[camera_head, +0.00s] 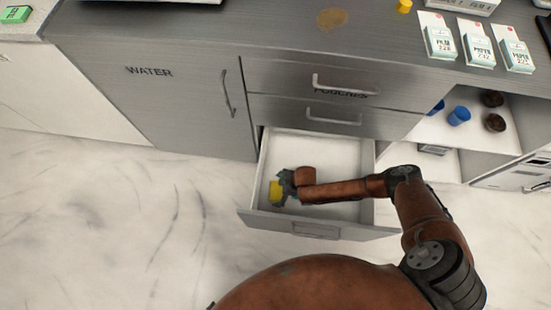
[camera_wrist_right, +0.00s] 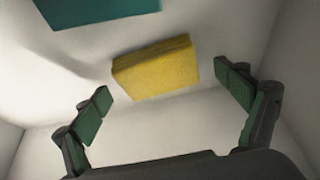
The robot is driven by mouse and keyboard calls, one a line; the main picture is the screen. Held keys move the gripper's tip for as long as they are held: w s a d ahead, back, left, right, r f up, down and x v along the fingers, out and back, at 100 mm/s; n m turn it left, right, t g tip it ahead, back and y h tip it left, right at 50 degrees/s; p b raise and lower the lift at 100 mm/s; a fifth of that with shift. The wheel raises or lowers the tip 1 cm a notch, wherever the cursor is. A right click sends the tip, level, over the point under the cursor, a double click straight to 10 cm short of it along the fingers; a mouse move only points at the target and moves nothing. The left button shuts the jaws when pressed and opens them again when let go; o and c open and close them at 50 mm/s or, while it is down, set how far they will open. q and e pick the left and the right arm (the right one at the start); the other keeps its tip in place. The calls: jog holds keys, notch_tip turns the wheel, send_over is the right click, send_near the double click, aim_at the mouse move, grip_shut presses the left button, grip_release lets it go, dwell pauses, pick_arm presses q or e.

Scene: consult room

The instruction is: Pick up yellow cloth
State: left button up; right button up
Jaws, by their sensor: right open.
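The yellow cloth (camera_head: 276,190) is a small folded block inside the open bottom drawer (camera_head: 345,152), near its left side. In the right wrist view the yellow cloth (camera_wrist_right: 156,67) lies on the white drawer floor, ahead of and between my fingers. My right gripper (camera_head: 284,187) reaches down into the drawer beside the cloth. In the wrist view the right gripper (camera_wrist_right: 171,98) is open and empty, with green pads on both fingers. My left gripper does not show.
A teal item (camera_wrist_right: 95,8) lies in the drawer beyond the cloth. Drawer walls rise close around the gripper. Above are the closed drawers (camera_head: 330,85) and the counter (camera_head: 270,25) with several boxes. An open shelf (camera_head: 445,130) with blue cups is at right.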

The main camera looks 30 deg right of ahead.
jog(key=shift+c, duration=0.3)
jog(key=c, duration=0.9)
jog(key=shift+r, duration=0.1)
jog(key=shift+r, duration=0.4)
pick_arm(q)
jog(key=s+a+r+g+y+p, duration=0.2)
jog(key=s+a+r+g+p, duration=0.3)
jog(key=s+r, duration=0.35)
pick_arm(e)
notch_tip(320, 180, up, 10)
jog(key=f, duration=0.1)
pick_arm(q)
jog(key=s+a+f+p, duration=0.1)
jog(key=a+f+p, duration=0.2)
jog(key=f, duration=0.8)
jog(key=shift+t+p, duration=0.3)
jog(key=shift+p, duration=0.1)
pick_arm(e)
notch_tip(320, 180, up, 8)
send_over(278, 190)
jog(key=shift+a, duration=0.1)
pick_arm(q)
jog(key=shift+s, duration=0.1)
